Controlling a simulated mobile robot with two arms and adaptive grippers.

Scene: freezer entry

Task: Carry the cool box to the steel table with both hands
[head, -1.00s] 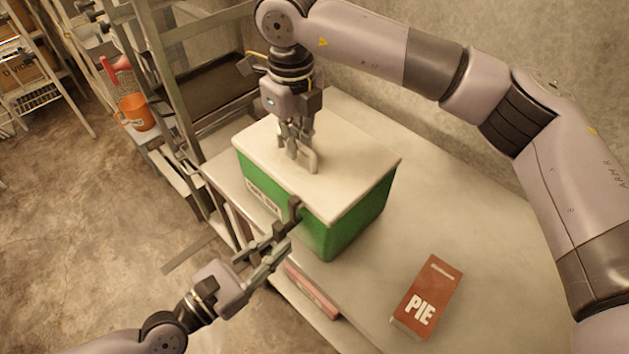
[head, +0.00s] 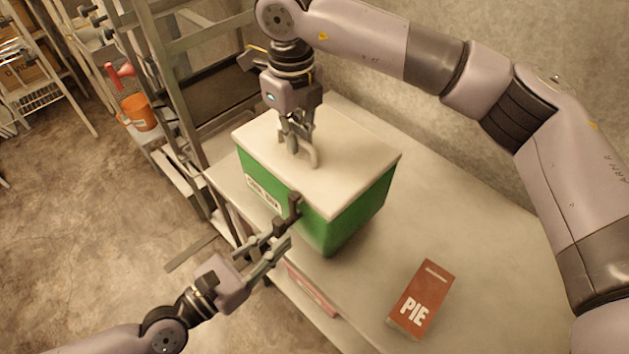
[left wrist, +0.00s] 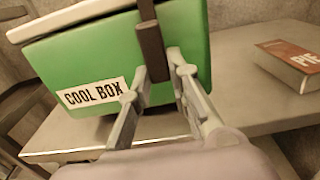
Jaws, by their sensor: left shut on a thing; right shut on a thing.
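The cool box (head: 358,215) is green with a white lid, over the pale table (head: 470,225). Its "COOL BOX" label shows in the left wrist view (left wrist: 95,93), where the box looks tilted. My right gripper (head: 300,157) comes down from above and is shut on the pale handle on the lid. My left gripper (head: 285,228) is at the near side and is shut on a dark upright bar (left wrist: 152,40) on the box's side, between its fingers in the left wrist view. Whether the box's underside touches the table cannot be told.
A red-brown PIE carton (head: 424,298) lies on the table at the box's right; the tabletop between is clear. Another reddish box (head: 312,290) is under the tabletop. A metal rack (head: 190,85) stands behind at the left, with an orange bucket (head: 139,113). A wall runs behind.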

